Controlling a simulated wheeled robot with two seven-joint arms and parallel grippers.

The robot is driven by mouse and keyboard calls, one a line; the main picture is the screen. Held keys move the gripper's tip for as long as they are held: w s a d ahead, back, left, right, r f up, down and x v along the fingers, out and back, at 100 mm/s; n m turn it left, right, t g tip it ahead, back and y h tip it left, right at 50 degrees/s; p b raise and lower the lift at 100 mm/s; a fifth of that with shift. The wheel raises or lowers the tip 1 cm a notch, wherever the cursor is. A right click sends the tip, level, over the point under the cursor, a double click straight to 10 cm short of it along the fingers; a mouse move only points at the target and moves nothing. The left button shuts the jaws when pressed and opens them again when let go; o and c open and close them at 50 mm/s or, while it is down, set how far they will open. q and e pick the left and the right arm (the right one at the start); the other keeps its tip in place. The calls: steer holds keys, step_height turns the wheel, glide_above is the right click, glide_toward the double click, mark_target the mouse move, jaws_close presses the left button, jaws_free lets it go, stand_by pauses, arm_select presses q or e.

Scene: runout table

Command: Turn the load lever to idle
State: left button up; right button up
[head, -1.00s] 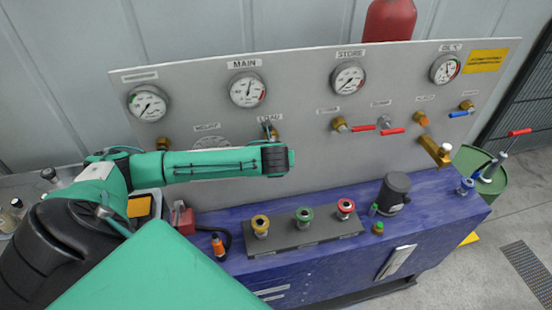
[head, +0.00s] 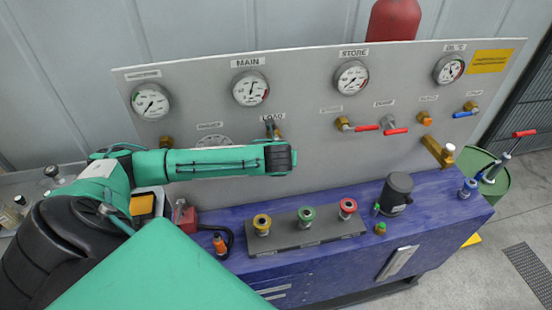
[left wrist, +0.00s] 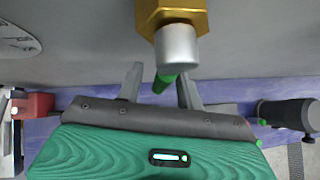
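The load lever's valve sits below the LOAD label on the panel; its brass body (head: 278,133) shows just above my left wrist in the head view. In the left wrist view, the brass body (left wrist: 172,14) and a silver hub (left wrist: 177,46) are at the top centre. The lever's green handle (left wrist: 163,83) points from the hub toward my left gripper (left wrist: 160,84). The gripper's two grey fingers are apart, one on each side of the handle; I cannot tell whether either touches it. In the head view my wrist hides most of this gripper. My right gripper is not in view.
The panel (head: 220,90) also carries several gauges and red- and blue-handled valves to the right. Below, the blue bench (head: 330,255) holds a block (head: 310,233) with yellow, green and red fittings, and a dark canister (head: 396,192). A red box (head: 184,216) stands at left.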

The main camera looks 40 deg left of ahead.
arm_select(q)
steer(key=b+v, duration=0.4)
steer(key=v, duration=0.9)
steer(key=shift+s+d+r, duration=0.1)
